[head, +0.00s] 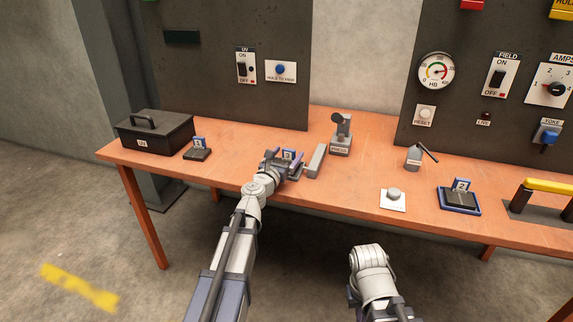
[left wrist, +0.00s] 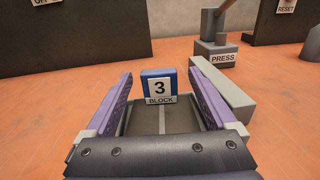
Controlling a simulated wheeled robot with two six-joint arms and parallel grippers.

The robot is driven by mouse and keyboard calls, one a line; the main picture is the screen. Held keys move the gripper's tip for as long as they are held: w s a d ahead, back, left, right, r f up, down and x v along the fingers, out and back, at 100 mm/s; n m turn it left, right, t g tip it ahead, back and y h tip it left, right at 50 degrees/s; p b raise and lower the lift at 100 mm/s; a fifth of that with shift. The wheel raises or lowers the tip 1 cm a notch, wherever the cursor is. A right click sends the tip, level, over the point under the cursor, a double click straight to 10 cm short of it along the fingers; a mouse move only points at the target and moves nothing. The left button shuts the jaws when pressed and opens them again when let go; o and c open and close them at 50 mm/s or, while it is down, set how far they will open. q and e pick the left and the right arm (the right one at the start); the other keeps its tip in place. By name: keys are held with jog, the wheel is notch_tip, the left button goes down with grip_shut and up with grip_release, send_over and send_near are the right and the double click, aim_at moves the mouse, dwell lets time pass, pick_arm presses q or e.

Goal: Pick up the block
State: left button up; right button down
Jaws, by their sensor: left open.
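A blue placard reading "3 BLOCK" (left wrist: 159,87) stands upright at the far end of a dark grey piece with a lighter stripe (left wrist: 161,121) in the left wrist view. I take this as the block's station; I cannot tell whether the dark piece is the block itself. My left gripper (head: 283,159) is open over the table, its purple fingers on either side of the dark piece. I cannot tell whether they touch it. In the head view the placard (head: 288,154) shows partly behind the gripper. The right arm shows at the bottom, its fingers out of sight.
A long grey bar (left wrist: 221,90) lies close to the right finger. The PRESS lever (head: 340,142) stands behind it. Placard 1 (head: 198,144), a black box (head: 154,131), and placard 2 (head: 460,190) are further off. Upright panels (head: 240,95) line the back.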

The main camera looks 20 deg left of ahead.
pick_arm(q)
jog(key=shift+w, duration=1)
jog(key=shift+s+d, duration=0.1)
grip_shut()
